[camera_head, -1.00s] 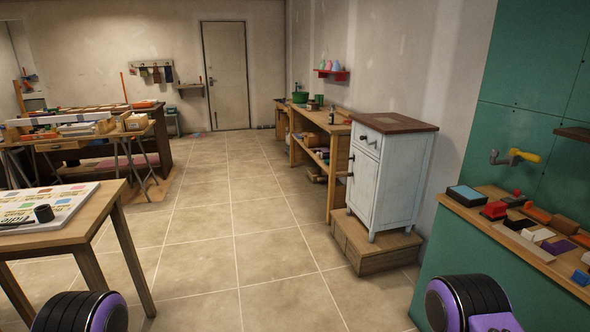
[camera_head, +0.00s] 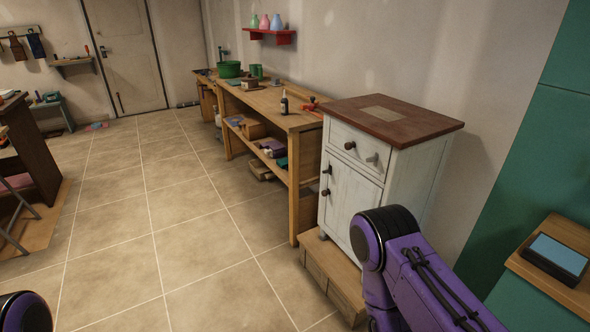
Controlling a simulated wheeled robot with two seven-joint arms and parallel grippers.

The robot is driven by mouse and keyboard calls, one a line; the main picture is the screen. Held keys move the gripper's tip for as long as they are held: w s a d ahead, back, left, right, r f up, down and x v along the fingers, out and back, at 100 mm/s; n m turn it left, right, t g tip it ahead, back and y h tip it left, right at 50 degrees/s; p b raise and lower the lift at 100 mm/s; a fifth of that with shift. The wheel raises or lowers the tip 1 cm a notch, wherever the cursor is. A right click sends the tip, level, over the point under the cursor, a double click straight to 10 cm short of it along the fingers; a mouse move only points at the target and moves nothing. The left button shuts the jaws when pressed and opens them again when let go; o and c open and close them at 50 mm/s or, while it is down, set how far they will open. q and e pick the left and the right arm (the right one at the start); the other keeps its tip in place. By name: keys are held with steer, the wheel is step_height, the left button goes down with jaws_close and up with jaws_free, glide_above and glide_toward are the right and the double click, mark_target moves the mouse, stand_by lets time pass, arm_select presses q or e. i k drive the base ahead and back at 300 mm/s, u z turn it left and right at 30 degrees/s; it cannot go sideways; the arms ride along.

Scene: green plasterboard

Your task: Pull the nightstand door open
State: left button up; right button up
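The white nightstand (camera_head: 400,185) has a brown wooden top and stands on a low wooden plinth (camera_head: 332,277), right of centre. Its door (camera_head: 349,197) is shut, below a drawer (camera_head: 356,150) that is also shut. My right arm comes in at the lower right and covers the nightstand's lower right part. Only a piece of my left arm shows at the bottom left corner. Neither gripper is in view.
A long wooden workbench (camera_head: 268,103) with a bottle and green containers stands just left of the nightstand. A green counter with a wooden top (camera_head: 567,238) is at the right. The tiled floor (camera_head: 170,225) in front is clear.

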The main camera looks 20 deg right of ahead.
mark_target(345, 192)
steer(key=i, duration=1.7)
steer(key=z, duration=1.95)
